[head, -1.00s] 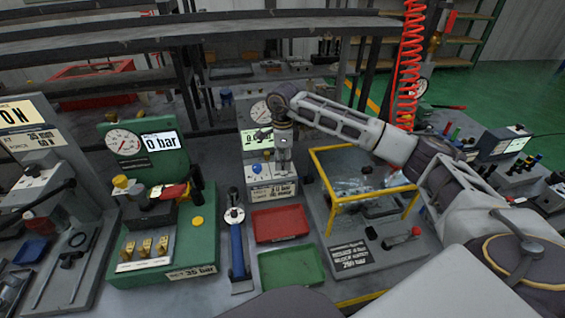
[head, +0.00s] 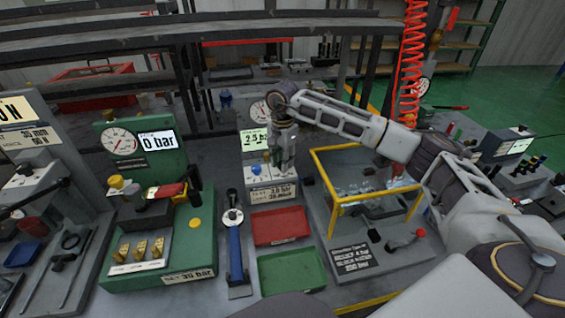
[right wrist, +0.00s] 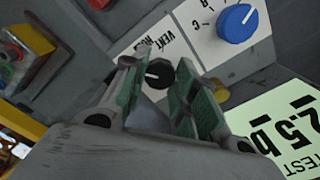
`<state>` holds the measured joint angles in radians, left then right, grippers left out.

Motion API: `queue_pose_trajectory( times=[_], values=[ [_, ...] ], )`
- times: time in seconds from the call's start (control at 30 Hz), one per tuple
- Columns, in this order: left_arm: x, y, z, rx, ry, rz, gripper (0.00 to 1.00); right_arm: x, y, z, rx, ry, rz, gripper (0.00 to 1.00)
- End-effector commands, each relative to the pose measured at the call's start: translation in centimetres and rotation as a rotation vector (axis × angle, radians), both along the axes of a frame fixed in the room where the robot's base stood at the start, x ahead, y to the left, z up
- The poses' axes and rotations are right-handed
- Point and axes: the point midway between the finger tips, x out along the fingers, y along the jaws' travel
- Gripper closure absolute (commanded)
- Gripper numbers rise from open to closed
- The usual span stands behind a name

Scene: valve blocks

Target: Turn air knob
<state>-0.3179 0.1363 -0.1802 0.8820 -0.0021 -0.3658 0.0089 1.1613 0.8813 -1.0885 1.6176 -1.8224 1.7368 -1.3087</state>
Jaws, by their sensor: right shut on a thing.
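A grey air panel (head: 262,194) stands mid-table, with a lit display (head: 254,140) that reads about 2.5 bar and a round gauge above it. My right gripper (head: 284,170) reaches down to the right side of this panel and hides part of it. In the right wrist view its green-padded fingers (right wrist: 155,88) stand on both sides of a small black knob (right wrist: 159,73) with a white pointer mark, and are shut on it. A blue knob (right wrist: 237,22) is on the same white face, apart from the fingers. The left gripper is out of view.
A green test stand (head: 158,215) with a 0 bar display is to the left. Red (head: 281,225) and green (head: 291,270) trays lie in front of the panel. A yellow-framed cage (head: 333,205) stands to the right, under my right arm.

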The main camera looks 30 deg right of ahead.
Motion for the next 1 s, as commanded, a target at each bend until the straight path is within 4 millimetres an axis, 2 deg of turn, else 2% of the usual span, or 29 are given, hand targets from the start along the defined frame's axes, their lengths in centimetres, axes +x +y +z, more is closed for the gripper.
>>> queue_pose_trajectory(
  times=[0.3, 0.83, 0.87, 1.0],
  values=[
    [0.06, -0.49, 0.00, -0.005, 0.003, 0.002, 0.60, 0.07, -0.04, 0.10, 0.000, -0.003, 0.130, 0.96],
    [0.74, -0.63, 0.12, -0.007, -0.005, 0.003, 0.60, 0.08, -0.03, 0.13, 0.000, -0.003, 0.157, 0.95],
    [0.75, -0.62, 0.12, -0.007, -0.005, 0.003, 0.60, 0.08, -0.03, 0.13, 0.000, -0.003, 0.157, 0.68],
    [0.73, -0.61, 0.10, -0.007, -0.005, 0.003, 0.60, 0.06, -0.03, 0.09, 0.000, -0.002, 0.156, 0.50]
  ],
)
